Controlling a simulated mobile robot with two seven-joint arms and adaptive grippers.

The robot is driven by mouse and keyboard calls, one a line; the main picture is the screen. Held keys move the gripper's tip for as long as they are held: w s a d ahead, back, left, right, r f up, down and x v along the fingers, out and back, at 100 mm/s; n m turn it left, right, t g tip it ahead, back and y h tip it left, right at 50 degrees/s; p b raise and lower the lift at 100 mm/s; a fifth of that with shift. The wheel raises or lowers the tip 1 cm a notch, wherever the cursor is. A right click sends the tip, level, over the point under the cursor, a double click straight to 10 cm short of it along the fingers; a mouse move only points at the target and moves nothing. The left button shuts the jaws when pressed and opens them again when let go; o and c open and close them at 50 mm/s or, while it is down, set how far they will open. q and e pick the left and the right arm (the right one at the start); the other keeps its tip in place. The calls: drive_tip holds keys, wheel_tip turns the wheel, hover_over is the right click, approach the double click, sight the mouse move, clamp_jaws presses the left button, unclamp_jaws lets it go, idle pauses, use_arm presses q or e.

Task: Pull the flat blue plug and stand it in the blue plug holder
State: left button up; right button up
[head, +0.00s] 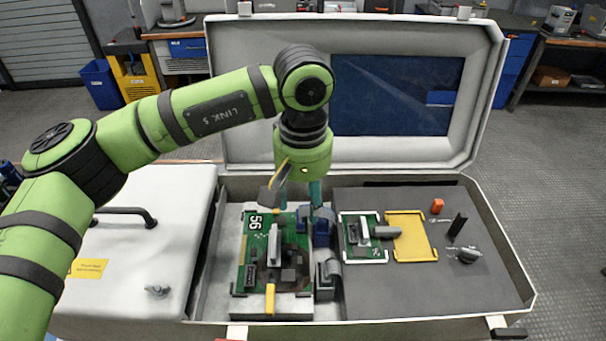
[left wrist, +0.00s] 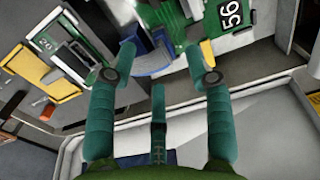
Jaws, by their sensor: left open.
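My left gripper (head: 300,204) points down over the back edge of the green board numbered 56 (head: 256,240). Its teal fingers are apart with nothing held between them; they also show in the left wrist view (left wrist: 163,56). Blue parts (head: 322,232) stand just below and right of the fingers, beside the board. I cannot tell for sure which is the flat plug and which is its holder. A curved blue piece (left wrist: 152,66) shows between and beyond the fingertips in the left wrist view. My right gripper is not in view.
A grey bent connector (head: 330,275) sits right of the board. The case's open lid (head: 488,90) stands behind.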

sight(303, 216)
use_arm(q)
drive_tip(key=f, duration=0.1)
drive_tip(key=f+p, duration=0.1)
drive_tip(key=f, duration=0.1)
drive_tip(key=shift+w+f, duration=0.2)
drive_tip(key=shift+f, duration=0.45)
drive_tip(key=c, duration=1)
clamp_jaws()
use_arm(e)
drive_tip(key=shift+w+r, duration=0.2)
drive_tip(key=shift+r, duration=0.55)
